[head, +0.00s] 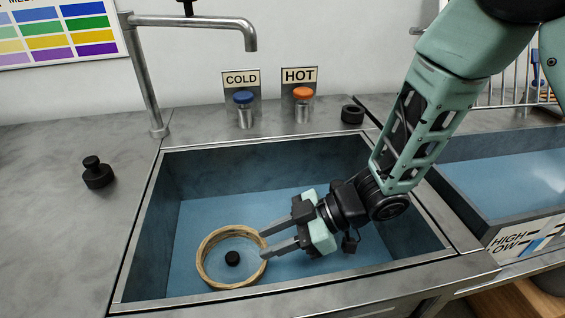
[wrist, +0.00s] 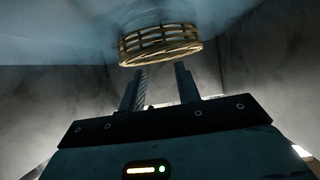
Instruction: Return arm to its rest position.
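My gripper (head: 264,244) is inside the sink at the end of my green arm. Its two fingers are spread apart with nothing between them. It also shows in the wrist view (wrist: 160,82), with the fingers apart. A round cane coil (head: 203,262) lies on the blue sink floor, just left of the fingertips. In the wrist view the coil (wrist: 160,45) is beyond the fingertips. In the head view the fingertips overlap the coil's right edge; I cannot tell whether they touch it.
The sink (head: 185,215) has walls around my gripper, and a small black drain piece (head: 232,258) shows inside the coil. A faucet (head: 150,85), a COLD knob (head: 243,98), a HOT knob (head: 302,95) and black stoppers (head: 97,172) stand around it. A second basin (head: 500,170) is at right.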

